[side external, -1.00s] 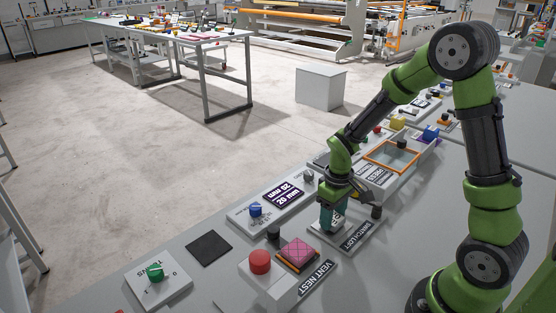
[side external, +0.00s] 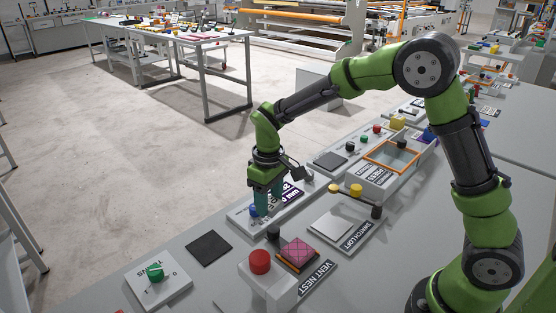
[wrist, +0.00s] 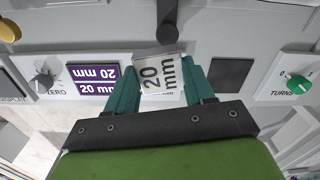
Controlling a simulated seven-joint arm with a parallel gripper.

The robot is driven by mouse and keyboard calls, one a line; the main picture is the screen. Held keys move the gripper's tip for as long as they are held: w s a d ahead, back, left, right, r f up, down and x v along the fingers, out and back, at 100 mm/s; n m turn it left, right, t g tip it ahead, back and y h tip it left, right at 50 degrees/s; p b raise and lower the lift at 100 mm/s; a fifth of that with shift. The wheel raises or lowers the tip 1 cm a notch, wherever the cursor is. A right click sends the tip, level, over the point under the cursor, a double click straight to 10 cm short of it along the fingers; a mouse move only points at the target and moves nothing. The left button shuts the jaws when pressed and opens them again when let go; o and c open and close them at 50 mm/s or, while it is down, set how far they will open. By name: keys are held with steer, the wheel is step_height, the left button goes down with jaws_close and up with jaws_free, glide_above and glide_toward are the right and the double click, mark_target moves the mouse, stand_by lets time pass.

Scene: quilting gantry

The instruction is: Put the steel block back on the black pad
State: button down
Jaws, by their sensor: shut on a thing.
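The steel block (wrist: 161,76), a pale block marked "20 mm", sits between the teal fingers of my gripper (wrist: 161,92) in the wrist view. The black pad (side external: 208,248) lies bare and flat on the bench, left of and nearer the camera than my gripper. A dark square, which looks like that pad (wrist: 230,74), is right of the held block in the wrist view.
A red button (side external: 260,262) and the pink quilted square (side external: 298,252) stand right of the pad. A green knob (side external: 155,271) is on its left.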

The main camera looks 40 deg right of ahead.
glide_toward(209, 246)
steer(key=s+d+r, duration=0.1)
steer(key=s+d, duration=0.1)
steer(key=d, duration=0.1)
steer(key=w+a+r+m, duration=0.2)
steer(key=a, duration=0.1)
step_height(209, 246, down, 9)
steer(key=shift+f, duration=0.15)
steer(key=shift+f, duration=0.2)
steer(key=shift+c, duration=2.1)
jaws_free()
